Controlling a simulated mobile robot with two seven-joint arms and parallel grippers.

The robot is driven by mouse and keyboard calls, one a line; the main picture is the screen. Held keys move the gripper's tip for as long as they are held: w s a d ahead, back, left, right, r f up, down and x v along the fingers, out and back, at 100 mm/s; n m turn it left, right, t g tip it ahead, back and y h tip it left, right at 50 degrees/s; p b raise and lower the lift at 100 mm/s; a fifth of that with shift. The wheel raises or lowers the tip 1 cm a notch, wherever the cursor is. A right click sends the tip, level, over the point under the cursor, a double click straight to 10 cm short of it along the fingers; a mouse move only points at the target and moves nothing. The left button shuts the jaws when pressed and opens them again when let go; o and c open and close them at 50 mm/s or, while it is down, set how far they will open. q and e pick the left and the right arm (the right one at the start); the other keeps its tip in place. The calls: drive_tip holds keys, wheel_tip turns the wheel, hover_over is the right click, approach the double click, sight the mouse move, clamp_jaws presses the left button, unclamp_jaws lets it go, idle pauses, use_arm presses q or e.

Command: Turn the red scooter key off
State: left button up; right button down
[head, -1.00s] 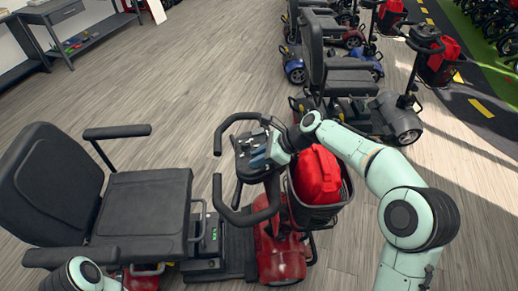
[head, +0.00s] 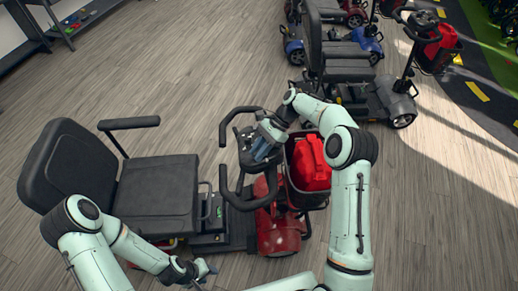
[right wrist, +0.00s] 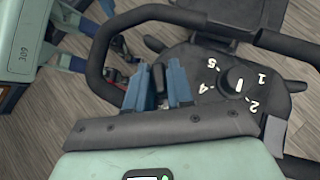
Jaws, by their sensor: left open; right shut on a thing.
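The red scooter (head: 278,232) stands in the middle of the head view, with its black seat to the left and looped handlebar at the tiller. My right gripper (head: 258,150) is at the control console. In the right wrist view its blue fingers (right wrist: 160,88) are shut on a small black key (right wrist: 158,77) at the console's edge. The key's lower part is hidden, so its turn angle is unclear. The numbered speed dial (right wrist: 232,80) is just right of the fingers. My left gripper (head: 205,270) is open and empty, low beside the scooter's floorboard.
A red bag (head: 311,163) sits in the front basket, close to my right forearm. The black seat (head: 158,190) is beside my left arm. More scooters (head: 350,75) stand in a row behind. The wood floor at the upper left is clear.

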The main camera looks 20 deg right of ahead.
drive_tip(key=shift+r+n, duration=0.1)
drive_tip(key=shift+n, duration=0.2)
drive_tip(key=c, duration=1.1)
unclamp_jaws()
drive_tip(key=shift+w+v, duration=0.2)
drive_tip(key=shift+v, duration=3.5)
drive_tip(key=shift+a, duration=0.1)
